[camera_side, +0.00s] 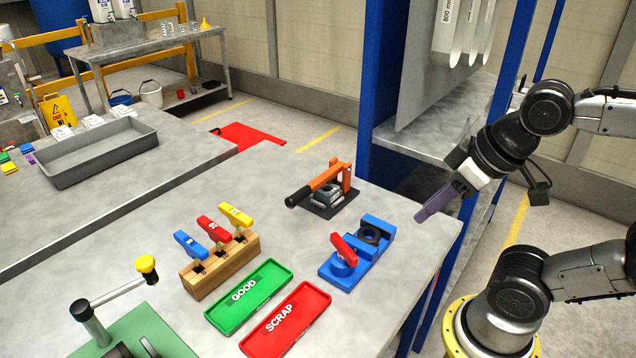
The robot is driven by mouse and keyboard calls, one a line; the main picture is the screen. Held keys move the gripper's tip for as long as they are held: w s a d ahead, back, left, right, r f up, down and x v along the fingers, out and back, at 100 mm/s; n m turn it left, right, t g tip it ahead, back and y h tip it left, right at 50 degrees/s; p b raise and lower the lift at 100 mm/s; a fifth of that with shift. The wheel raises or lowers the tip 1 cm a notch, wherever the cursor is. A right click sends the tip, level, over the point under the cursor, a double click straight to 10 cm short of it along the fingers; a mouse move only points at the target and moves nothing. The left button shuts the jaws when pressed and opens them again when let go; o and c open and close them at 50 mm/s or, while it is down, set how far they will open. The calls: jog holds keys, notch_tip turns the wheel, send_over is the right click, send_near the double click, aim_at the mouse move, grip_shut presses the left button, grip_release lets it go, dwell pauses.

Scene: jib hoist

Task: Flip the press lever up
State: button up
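An orange press (347,176) stands on a dark base near the back right of the grey table. Its orange lever (318,184) runs down to the left and ends in a black grip (297,198). The lever lies low over a grey block on the base. My gripper (422,216) has purple fingers and hangs above the table's right edge, to the right of the press and apart from it. The fingers overlap from this side, so their opening does not show. I see nothing held at the tips.
A blue fixture (345,269) with a red handle stands in front of the press. A wooden rack (215,272) holds blue, red and yellow handled tools. Green (248,300) and red (287,322) trays lie in front. A blue post (377,90) and shelf stand behind.

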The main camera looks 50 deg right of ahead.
jog(key=shift+w+m, duration=0.1)
jog(key=shift+m, duration=0.3)
jog(key=shift+c, duration=1.1)
jog(key=shift+w+a+r+m, duration=0.2)
jog(key=shift+w+m, duration=0.1)
jog(key=shift+m, duration=0.2)
grip_shut()
jog(key=w+a+r+m+t+y, duration=0.1)
jog(key=w+m+t, duration=0.1)
jog(key=w+m, duration=0.65)
jog(key=w+a+r+m+t+y, duration=0.15)
jog(key=w+m, duration=0.45)
jog(key=m, duration=0.6)
jog(key=w+d+f+m+h, duration=0.1)
jog(key=w+d+f+m, duration=0.2)
jog(key=f+m, duration=0.3)
jog(key=w+d+f+m+g+h, duration=0.1)
jog(key=w+d+f+m, duration=0.2)
jog(key=f+m, duration=0.4)
notch_tip(320, 180, down, 3)
jog(key=shift+w+r, duration=0.15)
jog(key=shift+w, duration=0.2)
jog(key=shift+m+h, duration=0.25)
